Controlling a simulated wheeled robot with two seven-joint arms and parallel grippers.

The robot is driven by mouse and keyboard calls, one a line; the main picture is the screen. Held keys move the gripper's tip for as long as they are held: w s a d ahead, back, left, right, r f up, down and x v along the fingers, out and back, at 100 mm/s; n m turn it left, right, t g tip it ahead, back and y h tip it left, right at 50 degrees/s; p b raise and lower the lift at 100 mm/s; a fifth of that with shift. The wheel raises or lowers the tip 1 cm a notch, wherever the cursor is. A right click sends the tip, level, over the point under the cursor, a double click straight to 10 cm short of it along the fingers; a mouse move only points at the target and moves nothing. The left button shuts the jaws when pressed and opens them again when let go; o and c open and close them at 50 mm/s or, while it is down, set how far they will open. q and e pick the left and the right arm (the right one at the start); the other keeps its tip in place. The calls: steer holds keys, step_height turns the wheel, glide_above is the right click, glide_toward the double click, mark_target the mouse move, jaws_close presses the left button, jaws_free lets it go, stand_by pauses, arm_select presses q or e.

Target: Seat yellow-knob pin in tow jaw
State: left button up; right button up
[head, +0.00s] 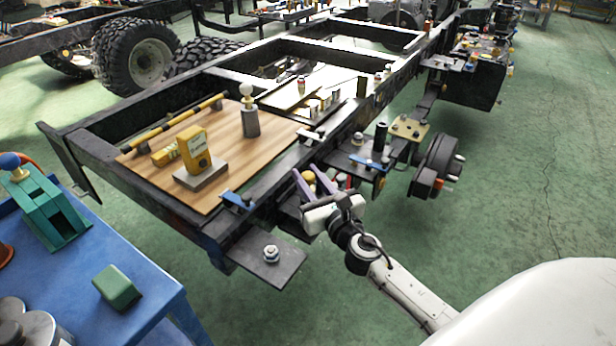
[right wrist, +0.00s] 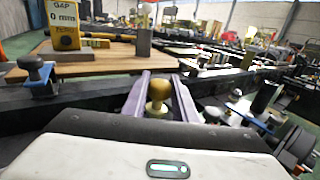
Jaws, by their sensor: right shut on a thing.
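The pin's yellow knob (head: 309,177) shows between the purple fingers of my right gripper (head: 314,178), beside the near right rail of the chassis frame. In the right wrist view the round yellow-brown knob (right wrist: 158,88) sits between the two purple fingers (right wrist: 160,80), with a paler collar under it. My right gripper is shut on the pin. The pin's shank is hidden below the knob. I cannot make out the tow jaw clearly; dark metal lies under and beside the gripper. My left gripper is not in view.
A wooden board (head: 225,160) on the chassis frame carries a yellow gap gauge (head: 194,150) and a grey post with a white ball (head: 250,118). A blue cart (head: 140,275) stands left. Green floor is free at right.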

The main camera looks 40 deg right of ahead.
steer(key=shift+f+b, duration=0.55)
steer(key=shift+f, duration=0.05)
steer(key=shift+f+b, duration=0.35)
steer(key=o, duration=1.1)
steer(key=shift+f, duration=0.1)
steer(key=shift+r+p, duration=1.5)
steer(key=shift+r, duration=0.05)
steer(key=shift+r, duration=0.1)
